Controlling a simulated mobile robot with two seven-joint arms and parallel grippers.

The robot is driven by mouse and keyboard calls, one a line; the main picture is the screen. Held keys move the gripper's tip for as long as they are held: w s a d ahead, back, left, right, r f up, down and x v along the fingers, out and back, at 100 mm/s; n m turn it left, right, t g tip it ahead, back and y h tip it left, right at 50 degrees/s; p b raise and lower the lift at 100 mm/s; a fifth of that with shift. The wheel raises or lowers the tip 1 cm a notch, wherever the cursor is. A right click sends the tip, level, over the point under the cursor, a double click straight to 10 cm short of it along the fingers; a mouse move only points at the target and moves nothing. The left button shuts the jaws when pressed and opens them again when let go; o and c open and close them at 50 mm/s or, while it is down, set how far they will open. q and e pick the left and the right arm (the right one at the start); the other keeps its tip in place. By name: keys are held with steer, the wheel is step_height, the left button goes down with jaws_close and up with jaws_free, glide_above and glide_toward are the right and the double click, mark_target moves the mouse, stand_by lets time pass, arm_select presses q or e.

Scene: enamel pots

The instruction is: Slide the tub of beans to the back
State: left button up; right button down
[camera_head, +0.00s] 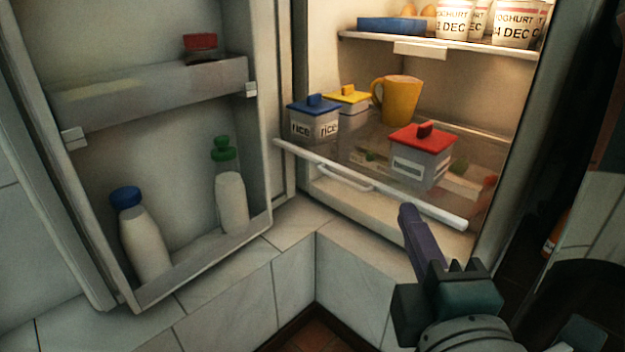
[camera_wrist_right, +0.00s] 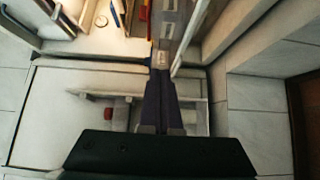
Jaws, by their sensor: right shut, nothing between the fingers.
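Three lidded tubs stand on the lower fridge shelf. The grey tub with the red lid (camera_head: 421,158) is at the front right; its label is too small to read. The blue-lidded tub (camera_head: 313,124) at the left reads RICE. The yellow-lidded tub (camera_head: 349,106) stands behind it, partly hidden. I cannot tell by label which tub holds beans. My right gripper (camera_head: 408,212) is shut and empty, in front of and below the red-lidded tub, apart from it. Its shut fingers also show in the wrist view (camera_wrist_right: 160,78). My left gripper is not in view.
A yellow mug (camera_head: 397,100) stands behind the tubs. The shelf has a white front rail (camera_head: 365,182) above a drawer. An upper shelf holds yoghurt cups (camera_head: 515,24) and a blue tray (camera_head: 404,25). The open door (camera_head: 150,95) at left holds bottles.

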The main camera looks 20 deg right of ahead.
mark_target(424, 167)
steer(key=x, duration=0.3)
steer(key=d+b+x, duration=0.1)
steer(key=x, duration=0.3)
steer(key=d+b+x, duration=0.1)
steer(key=x, duration=0.2)
steer(key=shift+s+d+r, duration=0.1)
steer(key=shift+s, duration=0.15)
steer(key=shift+w+d, duration=0.2)
steer(key=shift+d, duration=0.3)
steer(key=d, duration=0.1)
steer(key=w+d+b, duration=0.1)
steer(key=d, duration=0.1)
steer(key=shift+w+d+b, duration=0.15)
steer(key=shift+b, duration=0.15)
steer(key=shift+d, duration=0.1)
